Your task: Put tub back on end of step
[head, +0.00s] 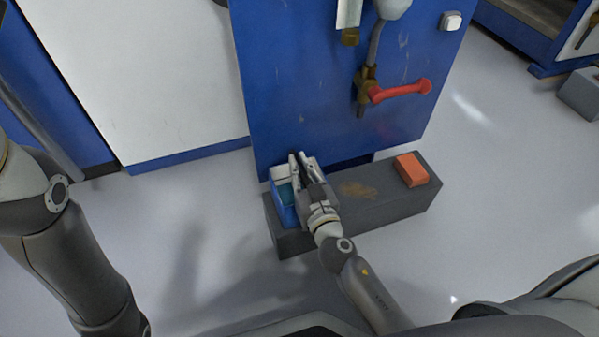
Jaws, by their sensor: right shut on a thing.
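A grey step (385,207) stands on the floor against the blue machine panel. A blue and white tub (282,202) is at the left end of the step's top, upright as far as I can see. My right gripper (302,163) is at the tub's right side, shut on it, with its fingers at the tub's far right part. The gripper and wrist hide part of the tub. I cannot tell whether the tub's base fully touches the step. My left arm shows at the left edge, but its gripper is out of view.
An orange block (411,169) lies on the right end of the step. A red-handled valve (400,91) sticks out from the blue panel (290,80) above the step. A grey block (581,93) stands at the far right. The floor in front is clear.

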